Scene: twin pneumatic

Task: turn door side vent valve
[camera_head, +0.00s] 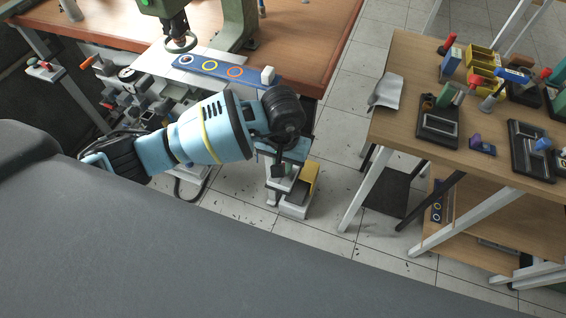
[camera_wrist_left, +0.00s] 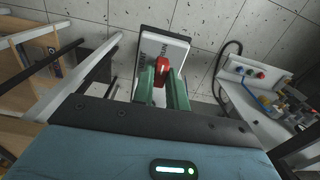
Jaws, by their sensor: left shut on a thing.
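A red valve handle (camera_wrist_left: 160,69) shows in the left wrist view, in front of a white block with dark lettering (camera_wrist_left: 165,47). My left gripper (camera_wrist_left: 162,80) has its green fingers on either side of the red handle and is shut on it. In the head view my light-blue left arm comes in from the left, and its gripper (camera_head: 281,168) points down beside the bench's right end. The handle is hidden there behind the wrist and gripper. My right gripper is not in view.
A white unit with a yellow part (camera_head: 308,180) stands low below the gripper. A wooden bench (camera_head: 320,30) with a blue ringed plate (camera_head: 210,66) is behind the arm. A wooden table (camera_head: 400,120) with trays stands right. Tiled floor lies between them.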

